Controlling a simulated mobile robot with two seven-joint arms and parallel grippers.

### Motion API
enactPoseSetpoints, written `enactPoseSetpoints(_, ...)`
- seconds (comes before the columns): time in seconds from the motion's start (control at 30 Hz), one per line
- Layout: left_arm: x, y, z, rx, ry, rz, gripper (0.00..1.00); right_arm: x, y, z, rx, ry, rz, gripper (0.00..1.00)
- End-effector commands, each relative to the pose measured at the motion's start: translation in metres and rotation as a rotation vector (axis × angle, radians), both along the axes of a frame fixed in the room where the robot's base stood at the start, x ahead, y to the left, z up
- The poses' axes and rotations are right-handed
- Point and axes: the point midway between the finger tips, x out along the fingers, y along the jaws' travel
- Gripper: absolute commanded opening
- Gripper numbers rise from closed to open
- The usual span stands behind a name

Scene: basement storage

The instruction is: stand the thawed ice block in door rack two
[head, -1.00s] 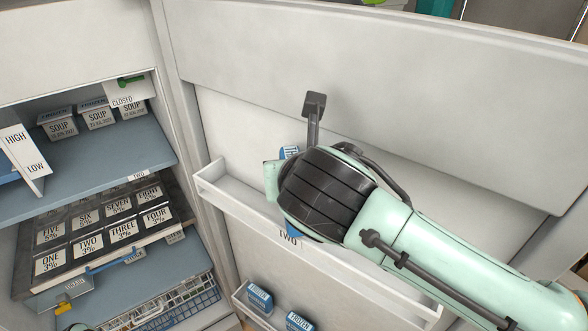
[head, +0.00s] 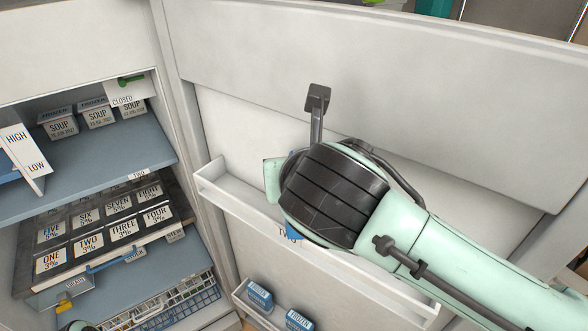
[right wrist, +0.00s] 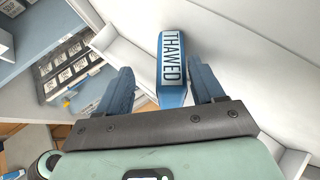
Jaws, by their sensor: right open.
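The thawed ice block (right wrist: 172,62) is blue with a white THAWED label, seen in the right wrist view at door rack two. My right gripper (right wrist: 163,78) is open, with its fingers on either side of the block and gaps showing beside it. I cannot tell whether the block rests on the rack's floor. Door rack two (head: 240,203) is the white upper shelf on the open door. My left gripper is not in view.
A lower door rack (head: 240,297) holds blue FROZEN blocks (head: 259,296). At left, the open freezer has SOUP tubs (head: 97,117), a tray of numbered lids (head: 88,242) and a wire basket (head: 190,297). Rack two's left end is clear.

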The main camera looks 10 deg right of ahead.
Motion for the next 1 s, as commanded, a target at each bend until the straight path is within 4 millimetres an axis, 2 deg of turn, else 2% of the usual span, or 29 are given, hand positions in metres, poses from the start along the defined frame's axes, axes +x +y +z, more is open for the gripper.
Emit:
enactPoseSetpoints(0.2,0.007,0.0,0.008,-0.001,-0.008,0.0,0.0,-0.042,0.004,0.03,0.002,-0.003,0.003,0.67)
enactPoseSetpoints(0.43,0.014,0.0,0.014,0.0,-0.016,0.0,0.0,-0.073,0.007,0.051,0.002,-0.002,0.002,0.67)
enactPoseSetpoints(0.63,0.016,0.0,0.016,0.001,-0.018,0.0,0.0,-0.083,0.008,0.056,0.0,0.0,0.001,0.67)
enactPoseSetpoints(1.0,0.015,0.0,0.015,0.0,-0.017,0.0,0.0,-0.083,0.007,0.056,0.001,0.001,0.001,0.67)
